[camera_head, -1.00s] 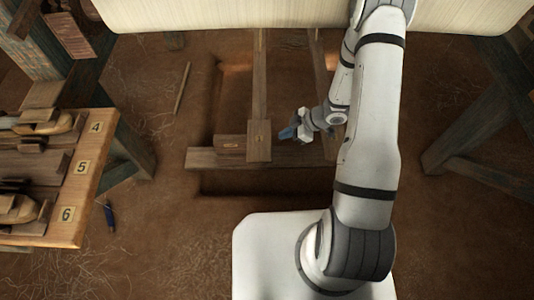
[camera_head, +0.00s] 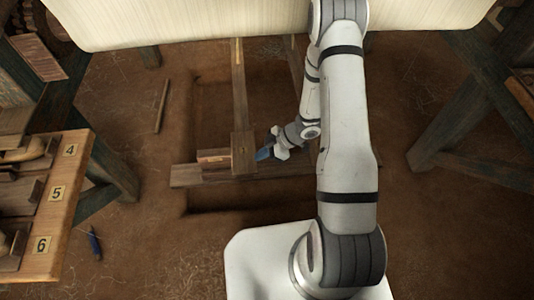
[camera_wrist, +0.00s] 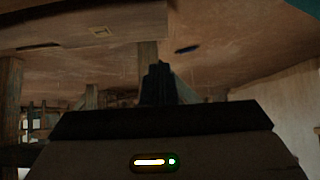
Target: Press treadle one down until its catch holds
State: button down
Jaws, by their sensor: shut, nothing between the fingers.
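A long wooden treadle (camera_head: 240,100) runs down from under the cloth in the head view and ends in a wider foot pad (camera_head: 243,158) with a small mark, too small to read. A second treadle (camera_head: 297,62) lies to its right, partly hidden by my arm. My gripper (camera_head: 264,153) has blue fingertips, shut and empty, close to the right edge of the foot pad. I cannot tell if it touches. In the wrist view my gripper (camera_wrist: 159,82) is a dark shape. No catch can be made out, nor whether the treadle is down.
A low wooden block with a brass plate (camera_head: 213,158) sits left of the foot pad, by a crossbeam (camera_head: 190,175) over the pit. Pale cloth (camera_head: 200,22) spans the top. A numbered bench (camera_head: 60,200) stands left, a loom leg (camera_head: 440,130) right.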

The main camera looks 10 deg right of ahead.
jog(key=a+f+b, duration=0.1)
jog(key=f, duration=0.1)
jog(key=a+f+b, duration=0.1)
jog(key=f, duration=0.1)
jog(key=a+f+b, duration=0.1)
jog(key=f, duration=0.1)
jog(key=shift+a, duration=0.2)
jog(key=shift+w+f+b, duration=0.1)
jog(key=shift+f+b, duration=0.2)
jog(key=shift+f, duration=0.4)
